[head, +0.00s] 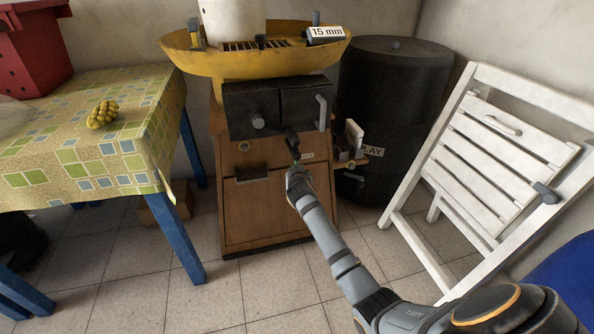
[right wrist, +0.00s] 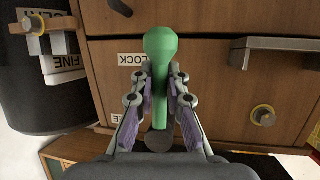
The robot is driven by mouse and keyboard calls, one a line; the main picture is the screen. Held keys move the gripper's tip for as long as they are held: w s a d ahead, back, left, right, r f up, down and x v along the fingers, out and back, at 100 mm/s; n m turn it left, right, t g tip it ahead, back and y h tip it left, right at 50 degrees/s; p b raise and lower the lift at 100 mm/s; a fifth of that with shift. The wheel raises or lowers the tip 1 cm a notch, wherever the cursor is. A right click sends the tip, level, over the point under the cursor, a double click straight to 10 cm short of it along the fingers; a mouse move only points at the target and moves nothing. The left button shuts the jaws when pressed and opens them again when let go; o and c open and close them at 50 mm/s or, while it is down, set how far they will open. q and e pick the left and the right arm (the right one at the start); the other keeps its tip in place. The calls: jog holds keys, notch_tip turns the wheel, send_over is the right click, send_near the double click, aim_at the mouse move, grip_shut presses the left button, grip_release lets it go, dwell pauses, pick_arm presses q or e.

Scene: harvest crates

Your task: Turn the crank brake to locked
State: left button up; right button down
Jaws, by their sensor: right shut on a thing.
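The crank brake (head: 292,141) shows in the head view as a dark arm on the front of the wooden cabinet (head: 262,215), below the dark box. Its green grip (right wrist: 160,72) is large in the right wrist view, with a dark round end (right wrist: 158,143) lower down. My right gripper (head: 298,178) is shut around the green grip, and its two fingers (right wrist: 160,95) flank it in the wrist view. A white label reading LOCK (right wrist: 131,60) is on the wood beside the grip. My left gripper is not in view.
A yellow pan (head: 205,62) tops the cabinet. A black barrel (head: 395,90) and a white folding chair (head: 500,150) stand at right. A table (head: 60,145) with yellow fruit (head: 102,114) stands at left. A drawer handle (head: 251,174) sticks out left of the crank.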

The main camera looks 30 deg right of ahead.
jog(key=shift+f, duration=0.1)
dwell(0.3)
jog(key=c, duration=1.3)
grip_release()
jog(key=shift+a, duration=0.1)
jog(key=shift+c, duration=0.2)
jog(key=shift+s, duration=0.1)
jog(key=v, duration=1.2)
